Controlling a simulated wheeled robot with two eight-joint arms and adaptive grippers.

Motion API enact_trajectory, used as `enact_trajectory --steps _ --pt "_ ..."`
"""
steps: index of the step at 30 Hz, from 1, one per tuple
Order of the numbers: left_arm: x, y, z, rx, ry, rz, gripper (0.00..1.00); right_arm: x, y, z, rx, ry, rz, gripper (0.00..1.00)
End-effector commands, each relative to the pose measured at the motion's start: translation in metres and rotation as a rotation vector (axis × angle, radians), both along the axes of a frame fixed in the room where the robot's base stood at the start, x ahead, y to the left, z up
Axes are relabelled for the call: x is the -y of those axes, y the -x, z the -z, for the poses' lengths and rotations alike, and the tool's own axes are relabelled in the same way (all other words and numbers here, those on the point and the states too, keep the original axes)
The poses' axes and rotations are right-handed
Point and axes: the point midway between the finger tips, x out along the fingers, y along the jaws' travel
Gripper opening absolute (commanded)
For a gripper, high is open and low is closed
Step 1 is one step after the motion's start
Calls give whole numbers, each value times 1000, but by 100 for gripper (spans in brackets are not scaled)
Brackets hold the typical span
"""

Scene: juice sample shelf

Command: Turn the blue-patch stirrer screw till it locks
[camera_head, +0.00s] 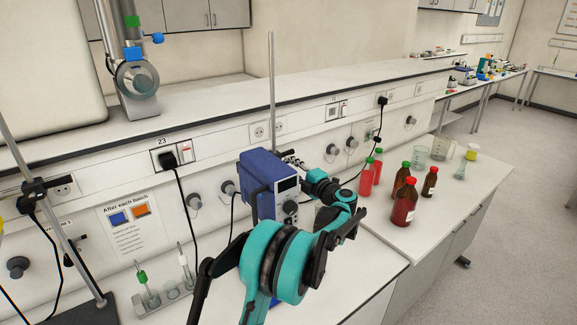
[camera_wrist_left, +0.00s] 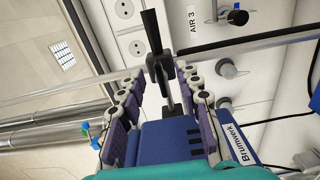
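In the left wrist view the housing (camera_wrist_left: 170,138) lies behind my fingers, and the rod (camera_wrist_left: 80,91) runs across the picture. A black clamp or screw part (camera_wrist_left: 161,66) on the rod shows between my fingertips. My left gripper (camera_head: 294,162) reaches to the rod side of the housing. In the left wrist view its two purple-padded fingers (camera_wrist_left: 159,78) stand apart, either side of the black part; contact is unclear. No blue patch is distinguishable on the screw. My right gripper is out of view.
Red-capped and green-capped bottles (camera_head: 404,203) and glassware (camera_head: 442,148) stand on the bench to the right. A second stand (camera_head: 50,200) is at the far left, near a small rack (camera_head: 160,300). A wall sign (camera_head: 132,232) shows blue and orange patches. Cables hang near the housing.

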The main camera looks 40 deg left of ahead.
Motion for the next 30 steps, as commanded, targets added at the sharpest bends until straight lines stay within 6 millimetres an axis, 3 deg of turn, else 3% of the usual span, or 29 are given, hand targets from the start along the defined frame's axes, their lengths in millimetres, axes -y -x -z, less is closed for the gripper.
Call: enact_trajectory --steps 6,12,18,30 --pt "49 13 0 0 0 5 34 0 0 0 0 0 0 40" --pt "82 22 0 0 0 4 34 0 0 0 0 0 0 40" --pt "95 27 0 0 0 2 34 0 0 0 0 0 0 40" --pt "95 27 0 0 0 1 34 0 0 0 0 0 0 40"
